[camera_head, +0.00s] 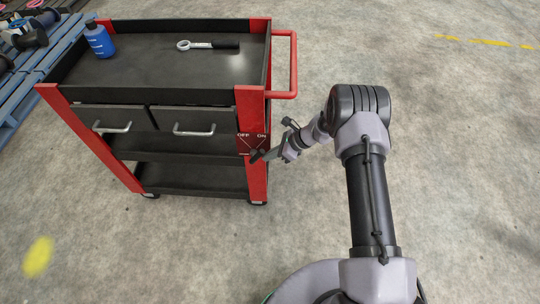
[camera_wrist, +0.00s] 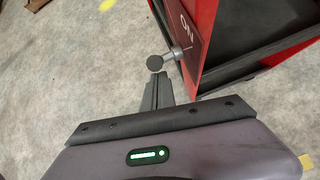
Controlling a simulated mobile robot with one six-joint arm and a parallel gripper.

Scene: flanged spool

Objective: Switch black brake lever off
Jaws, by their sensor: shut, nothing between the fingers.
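The black brake lever shows in the wrist view as a round dark knob (camera_wrist: 155,63) on a short metal shaft. In the head view the plate (camera_head: 247,137), marked OFF on the left and ON on the right, is on the cart's front right post. The lever there is small and partly covered by my gripper, so its exact setting is hard to tell. My gripper (camera_wrist: 158,76) is shut and empty, its tips close to the knob. Contact cannot be told. It also shows in the head view (camera_head: 262,156).
The red and black tool cart (camera_head: 256,110) has two drawers, a red side handle (camera_head: 293,65) and a lower shelf. A blue bottle (camera_head: 99,40) and a wrench (camera_head: 208,45) are on top. Blue racking (camera_head: 45,70) stands at left.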

